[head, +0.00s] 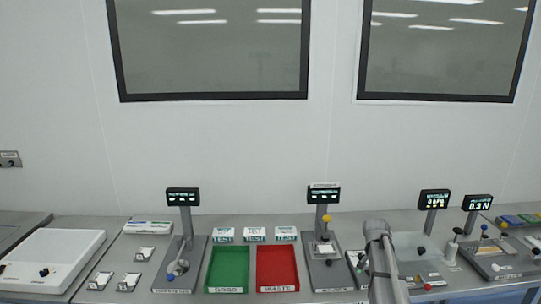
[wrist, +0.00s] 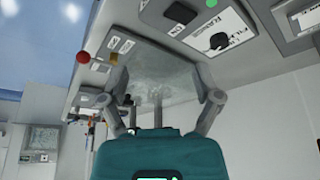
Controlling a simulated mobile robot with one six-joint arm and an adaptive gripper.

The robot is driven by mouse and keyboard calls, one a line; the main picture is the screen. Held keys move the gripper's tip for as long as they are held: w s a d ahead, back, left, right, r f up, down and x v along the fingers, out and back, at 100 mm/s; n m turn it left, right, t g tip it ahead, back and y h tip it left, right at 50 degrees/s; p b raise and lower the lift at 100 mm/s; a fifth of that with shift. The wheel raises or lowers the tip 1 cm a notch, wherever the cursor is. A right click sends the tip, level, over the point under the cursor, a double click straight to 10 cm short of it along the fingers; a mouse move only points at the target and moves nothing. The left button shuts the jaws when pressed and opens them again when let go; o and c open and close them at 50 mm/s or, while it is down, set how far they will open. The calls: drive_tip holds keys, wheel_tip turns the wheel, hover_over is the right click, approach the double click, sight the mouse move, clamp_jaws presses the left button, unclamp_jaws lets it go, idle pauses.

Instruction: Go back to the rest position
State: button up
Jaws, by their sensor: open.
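My gripper (wrist: 157,85) shows in the wrist view with its two fingers spread wide apart. Nothing is held between them. A grey, cloudy see-through plate (wrist: 160,62) lies beyond the fingers, and I cannot tell how far off it is. In the head view my arm (head: 380,250) reaches up at the right of centre, in front of the bench. The gripper itself cannot be made out there. The cloudy plate (head: 408,240) also shows in the head view, just right of my arm.
In the wrist view a red ball knob (wrist: 83,57) and a black knob (wrist: 218,41) are near the plate. The bench holds a green tray (head: 208,270), a red tray (head: 277,249), a white flat device (head: 55,255) and several stations with displays.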

drive_tip(key=s+a+f+n+g+y+b, duration=0.1)
drive_tip(key=s+a+f+n+b, duration=0.3)
drive_tip(key=s+a, duration=0.7)
drive_tip(key=s+a+f+n+g+y+b, duration=0.2)
drive_tip(key=s+a+f+n+b, duration=0.3)
drive_tip(key=s+a, duration=0.6)
drive_tip(key=s+f+b, duration=0.1)
drive_tip(key=s+f, duration=0.1)
drive_tip(key=s, duration=0.2)
drive_tip(key=shift+s+f+n, duration=0.2)
drive_tip(key=shift+n, duration=0.1)
